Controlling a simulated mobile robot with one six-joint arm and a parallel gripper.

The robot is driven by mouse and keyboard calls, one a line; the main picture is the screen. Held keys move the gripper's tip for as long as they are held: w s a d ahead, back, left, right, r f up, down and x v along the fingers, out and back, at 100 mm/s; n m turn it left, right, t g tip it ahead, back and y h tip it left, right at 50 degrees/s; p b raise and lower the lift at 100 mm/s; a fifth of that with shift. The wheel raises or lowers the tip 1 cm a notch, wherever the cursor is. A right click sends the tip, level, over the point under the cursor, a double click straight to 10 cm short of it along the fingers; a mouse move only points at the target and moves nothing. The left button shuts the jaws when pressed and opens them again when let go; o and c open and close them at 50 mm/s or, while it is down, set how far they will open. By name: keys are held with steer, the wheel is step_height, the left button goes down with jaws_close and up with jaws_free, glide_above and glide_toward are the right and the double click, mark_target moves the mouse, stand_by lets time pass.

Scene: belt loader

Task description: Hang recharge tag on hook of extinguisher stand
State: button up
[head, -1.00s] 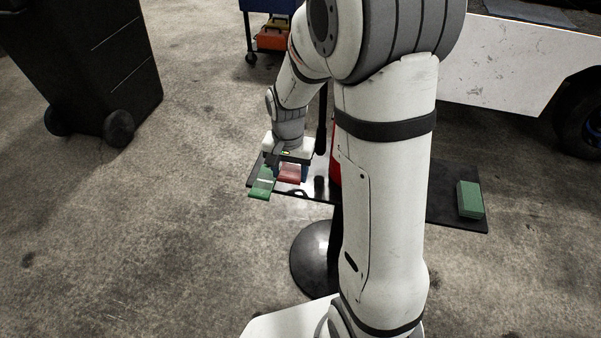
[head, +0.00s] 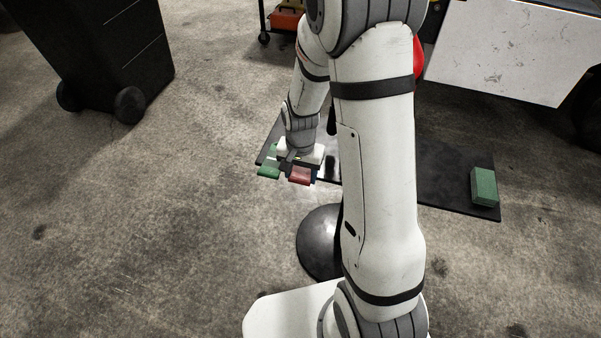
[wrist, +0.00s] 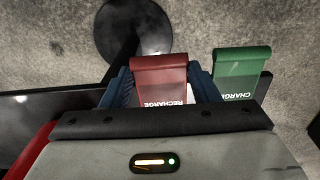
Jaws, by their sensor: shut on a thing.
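The red recharge tag (wrist: 160,80), with "RECHARGE" lettering, sits between the blue fingers of my gripper (wrist: 163,92) in the wrist view. My gripper is shut on it. In the head view the red tag (head: 299,175) shows beneath my gripper (head: 300,168), at the near left edge of a black plate. A green tag (wrist: 241,72) with "CHARGE" lettering is just right of the gripper in the wrist view; it also shows in the head view (head: 268,172). The stand's round dark base (head: 320,241) is partly behind my arm. I cannot make out a hook.
The black plate (head: 440,160) carries a green block (head: 484,187) at its right. A red body, perhaps the extinguisher (head: 418,57), is mostly hidden by my arm. A dark wheeled bin (head: 110,50) stands left.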

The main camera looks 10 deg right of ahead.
steer(key=shift+f, duration=0.1)
steer(key=shift+f, duration=0.15)
steer(key=o, duration=1)
